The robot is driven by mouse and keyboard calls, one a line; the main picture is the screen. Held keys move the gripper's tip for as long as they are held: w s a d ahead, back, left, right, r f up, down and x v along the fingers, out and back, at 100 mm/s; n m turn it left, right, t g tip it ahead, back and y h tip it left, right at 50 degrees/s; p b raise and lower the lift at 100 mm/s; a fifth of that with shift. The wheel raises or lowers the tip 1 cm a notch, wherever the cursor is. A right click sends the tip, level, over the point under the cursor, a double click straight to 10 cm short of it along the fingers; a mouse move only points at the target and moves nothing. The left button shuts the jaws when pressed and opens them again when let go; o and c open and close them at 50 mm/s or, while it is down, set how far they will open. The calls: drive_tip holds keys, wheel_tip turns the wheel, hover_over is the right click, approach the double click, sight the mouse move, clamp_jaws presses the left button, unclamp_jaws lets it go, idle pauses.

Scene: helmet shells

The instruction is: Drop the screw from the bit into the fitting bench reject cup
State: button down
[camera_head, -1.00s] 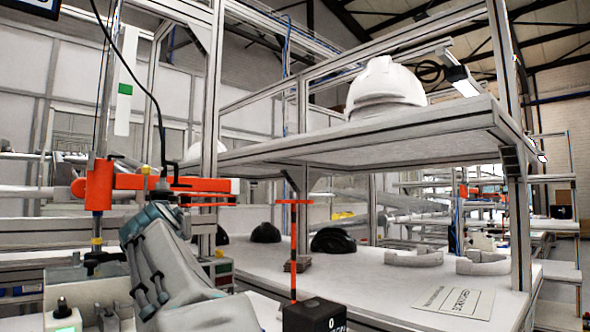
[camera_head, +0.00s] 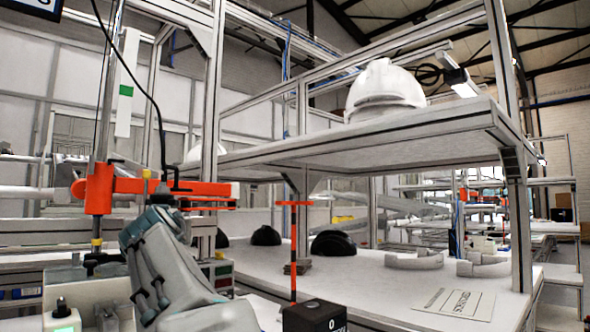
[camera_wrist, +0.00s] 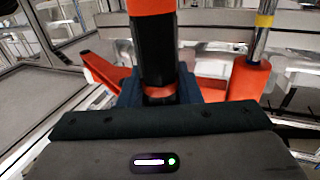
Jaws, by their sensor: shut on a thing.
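In the wrist view my gripper (camera_wrist: 159,88) is shut on a black and orange driver tool (camera_wrist: 152,48), which stands out in front of the dark palm. The far end of the tool, with the bit and any screw on it, is out of the frame. In the head view my teal and grey arm (camera_head: 172,262) reaches up at the lower left; the gripper itself cannot be made out there. I cannot pick out a reject cup in either view.
An orange jointed arm on a post (camera_head: 99,187) stands at the left, near my arm. A black box (camera_head: 315,317) and an upright orange-and-black rod (camera_head: 294,250) are in front of the bench (camera_head: 385,285). Dark shells (camera_head: 332,242) lie under a shelf (camera_head: 420,130) bearing a white helmet (camera_head: 383,88).

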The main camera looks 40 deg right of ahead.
sight(162, 198)
drive_tip(key=shift+f+b, duration=0.25)
drive_tip(key=shift+b, duration=0.05)
idle(0.5)
drive_tip(key=shift+r+p, duration=2.3)
drive_tip(key=shift+r, duration=0.75)
